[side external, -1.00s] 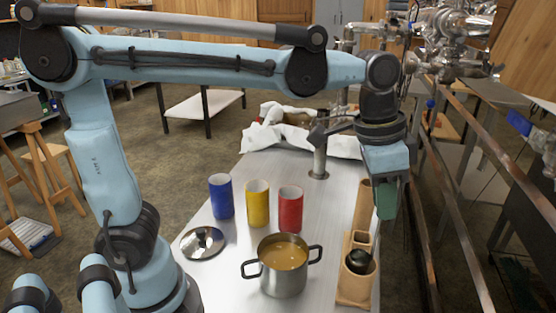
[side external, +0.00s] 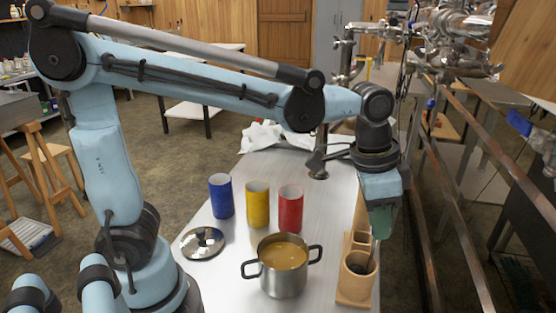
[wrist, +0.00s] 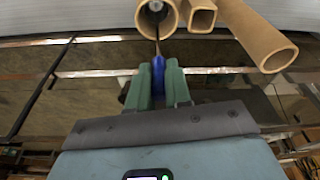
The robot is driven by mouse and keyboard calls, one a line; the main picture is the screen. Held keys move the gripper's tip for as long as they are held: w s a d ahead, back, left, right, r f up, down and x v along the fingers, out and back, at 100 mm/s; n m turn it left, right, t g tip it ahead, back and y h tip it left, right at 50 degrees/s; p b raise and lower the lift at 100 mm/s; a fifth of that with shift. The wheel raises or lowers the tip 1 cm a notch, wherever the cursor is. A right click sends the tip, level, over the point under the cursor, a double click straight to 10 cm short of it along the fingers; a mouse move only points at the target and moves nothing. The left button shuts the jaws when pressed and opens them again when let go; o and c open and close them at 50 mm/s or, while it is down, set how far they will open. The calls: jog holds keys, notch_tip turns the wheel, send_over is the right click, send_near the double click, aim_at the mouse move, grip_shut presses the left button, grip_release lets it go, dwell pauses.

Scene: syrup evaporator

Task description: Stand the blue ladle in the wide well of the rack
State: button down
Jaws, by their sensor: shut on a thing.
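My gripper (side external: 381,220) is shut on the blue handle of the ladle (wrist: 158,76), which sits between the green fingers in the wrist view. The ladle's thin shaft runs from the fingers to the tan rack (side external: 352,297). I cannot tell whether the bowl touches the bottom. In the wrist view the wide well (wrist: 142,20) is beside a smaller square well (wrist: 203,17) and a long tube (wrist: 262,40).
A steel pot (side external: 284,279) of amber liquid stands left of the rack. Blue (side external: 221,198), yellow (side external: 258,206) and red (side external: 290,210) cylinders and a shiny round lid (side external: 203,243) are farther left. Metal rails (side external: 450,210) run along the right side.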

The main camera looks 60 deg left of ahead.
jog(key=c, duration=1)
grip_release()
jog(key=o, duration=1)
jog(key=shift+r, duration=0.1)
jog(key=v, duration=0.7)
jog(key=shift+r, duration=0.2)
jog(key=shift+s+a+f, duration=0.1)
jog(key=shift+a, duration=0.1)
jog(key=s+a+f+n+t, duration=0.2)
jog(key=a+f+n, duration=0.1)
jog(key=a+f, duration=0.2)
jog(key=s+a+f+n+t+y, duration=0.1)
jog(key=s+a+f+n+t, duration=0.2)
jog(key=a, duration=0.4)
jog(key=shift+a+f+n, duration=0.2)
jog(key=shift+f+n, duration=0.2)
jog(key=shift+f, duration=0.45)
